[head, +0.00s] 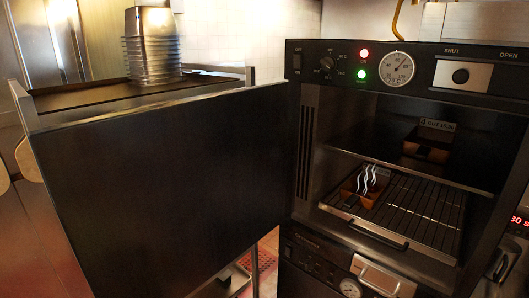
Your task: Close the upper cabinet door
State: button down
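The upper cabinet door (160,190) is a large dark panel that stands wide open, reaching left from the cabinet's left side. The black cabinet (400,45) stands at the right, and its upper compartment (375,115) is open to view. Inside are a dark upper shelf and a wire rack (425,210), with small orange-brown boxes (368,182) on them. White wavy marks show over the lower box. My gripper is not in this view.
Stacked metal pans (150,45) stand on a dark-topped surface (100,95) behind the door. A control panel with a dial (397,68) and red and green lights runs above the compartment. A lower unit with a metal handle (383,277) sits below.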

aim_at(154, 201)
jog(key=j+z, duration=0.75)
jog(key=k+j, duration=0.15)
jog(key=j, duration=0.3)
jog(key=k+j+z, duration=0.15)
jog(key=j, duration=0.3)
jog(key=k+j, duration=0.1)
jog(key=j, duration=0.3)
jog(key=k+j+z, duration=0.15)
jog(key=j, duration=0.3)
jog(key=k+j, duration=0.2)
jog(key=j, duration=0.2)
jog(key=k+j+z, duration=0.15)
jog(key=j, duration=0.25)
jog(key=k+j, duration=0.45)
jog(key=j, duration=0.3)
